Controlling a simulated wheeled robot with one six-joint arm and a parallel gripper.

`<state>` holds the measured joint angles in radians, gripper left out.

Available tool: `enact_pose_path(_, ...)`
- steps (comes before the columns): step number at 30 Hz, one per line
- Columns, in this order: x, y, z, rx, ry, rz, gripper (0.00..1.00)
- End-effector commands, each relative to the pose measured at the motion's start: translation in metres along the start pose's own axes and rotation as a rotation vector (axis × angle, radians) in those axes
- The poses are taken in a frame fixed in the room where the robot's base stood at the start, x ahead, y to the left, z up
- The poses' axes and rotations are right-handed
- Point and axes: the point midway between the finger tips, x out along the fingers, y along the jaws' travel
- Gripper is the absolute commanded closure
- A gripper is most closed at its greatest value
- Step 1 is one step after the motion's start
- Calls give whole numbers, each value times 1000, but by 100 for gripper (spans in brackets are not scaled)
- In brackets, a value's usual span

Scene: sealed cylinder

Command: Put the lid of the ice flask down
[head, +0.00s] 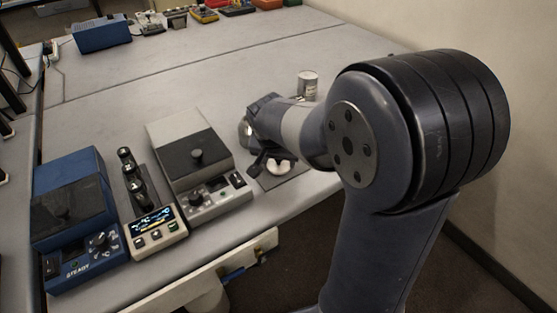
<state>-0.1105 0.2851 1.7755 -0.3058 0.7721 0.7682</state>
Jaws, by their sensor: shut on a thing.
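My gripper (257,133) is at the middle of the head view, past the end of my grey arm, above the right part of the bench. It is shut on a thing. A small silvery piece (244,130) shows at its left side; this looks like the held lid, but it is mostly hidden. A round white thing (280,168) sits below the gripper on a dark mat (284,180); it may be the ice flask, partly covered by my gripper and arm. A small silver canister (308,82) stands upright on the bench behind my arm.
A grey device with a dark lid (187,152) stands just left of the gripper. Further left are a rack of dark knobs with a lit display (152,222) and a blue device (80,215). The bench behind them (190,75) is clear. A wall rises at right.

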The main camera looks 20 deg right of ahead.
Motion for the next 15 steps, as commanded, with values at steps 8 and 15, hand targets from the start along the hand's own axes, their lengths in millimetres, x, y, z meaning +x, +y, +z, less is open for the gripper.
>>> enact_pose_path(8, 4, 0, 2, 0, 1, 0, 67)
enact_pose_path(15, 7, 0, 3, 0, 1, 0, 39)
